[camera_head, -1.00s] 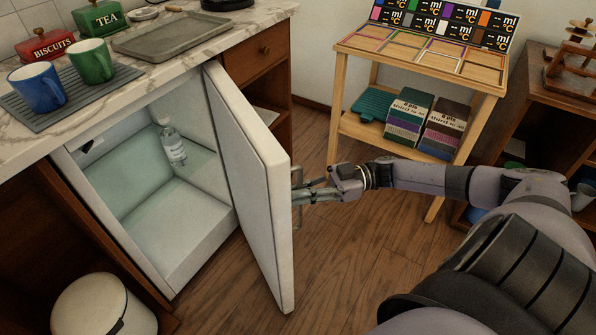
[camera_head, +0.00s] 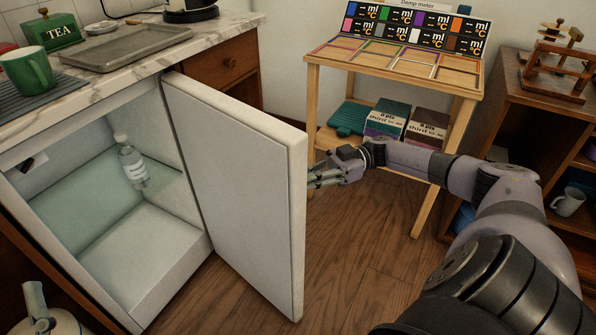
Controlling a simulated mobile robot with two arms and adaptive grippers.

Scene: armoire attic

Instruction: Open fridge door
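The white fridge door (camera_head: 240,185) stands wide open, hinged at the left under the counter. Its inner face is turned toward me. The fridge interior (camera_head: 140,240) is exposed, with a clear bottle (camera_head: 132,165) upright on a ledge inside. My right gripper (camera_head: 318,178) is at the free edge of the door, on its outer side. Its fingertips reach behind the door edge, and the door hides them and the handle, so I cannot see whether they grip it. My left gripper is not in view.
A wooden stand (camera_head: 425,195) and a brown shelf (camera_head: 490,130) stand at the right. Wood floor (camera_head: 350,265) is clear beside the door.

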